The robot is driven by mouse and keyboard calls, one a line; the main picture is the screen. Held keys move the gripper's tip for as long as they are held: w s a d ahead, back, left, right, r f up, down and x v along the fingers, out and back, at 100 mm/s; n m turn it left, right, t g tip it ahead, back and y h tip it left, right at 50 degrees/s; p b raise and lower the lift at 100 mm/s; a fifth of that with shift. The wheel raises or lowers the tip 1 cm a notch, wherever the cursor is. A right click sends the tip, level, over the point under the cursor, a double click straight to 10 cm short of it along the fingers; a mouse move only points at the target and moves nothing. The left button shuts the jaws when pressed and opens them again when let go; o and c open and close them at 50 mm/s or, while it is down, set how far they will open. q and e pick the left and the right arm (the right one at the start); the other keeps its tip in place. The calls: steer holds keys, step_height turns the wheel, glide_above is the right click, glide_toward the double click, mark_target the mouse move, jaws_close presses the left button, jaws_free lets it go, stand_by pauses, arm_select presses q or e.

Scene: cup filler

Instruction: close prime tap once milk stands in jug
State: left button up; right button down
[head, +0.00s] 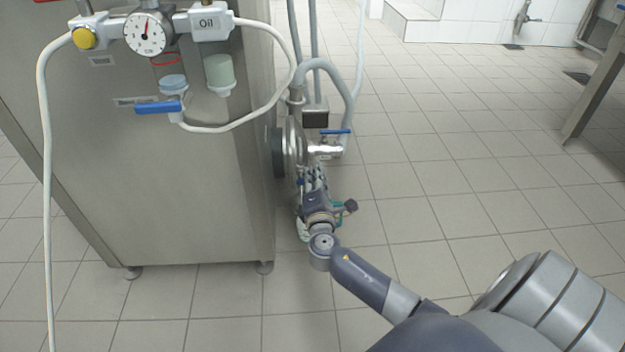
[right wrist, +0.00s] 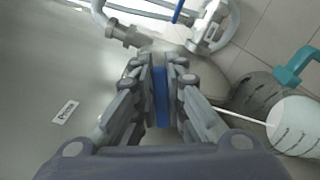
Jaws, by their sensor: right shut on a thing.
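My right gripper (head: 316,180) is low beside the steel machine in the head view. In the right wrist view its fingers (right wrist: 160,98) are shut on a blue lever, the prime tap handle (right wrist: 160,90), with a "Prime" label (right wrist: 65,112) on the panel to the left. A jug (right wrist: 298,128) with markings and a teal handle (right wrist: 297,66) is at the right edge, partly cut off. White shows in it; its exact level is unclear. A thin white line, seemingly a milk stream, runs from behind the fingers to the jug. My left gripper is out of view.
The steel machine (head: 190,190) fills the left, with a gauge (head: 147,33), an oil unit and a blue lever (head: 158,107) on it. Pipework with another blue-handled tap (head: 335,131) stands above my right gripper. Tiled floor (head: 440,160) to the right is clear.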

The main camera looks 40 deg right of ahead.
steer(key=f+m+b, duration=0.1)
steer(key=m+b, duration=0.1)
steer(key=m, duration=0.1)
steer(key=shift+s+d+f, duration=0.1)
steer(key=shift+d+f, duration=0.05)
steer(key=shift+f, duration=0.05)
steer(key=shift+f+m+b, duration=0.15)
steer(key=shift+m+b, duration=0.55)
steer(key=shift+m, duration=0.2)
steer(key=c, duration=1.6)
jaws_free()
steer(key=shift+r, duration=0.3)
step_height(320, 180, up, 10)
steer(key=shift+f, duration=0.25)
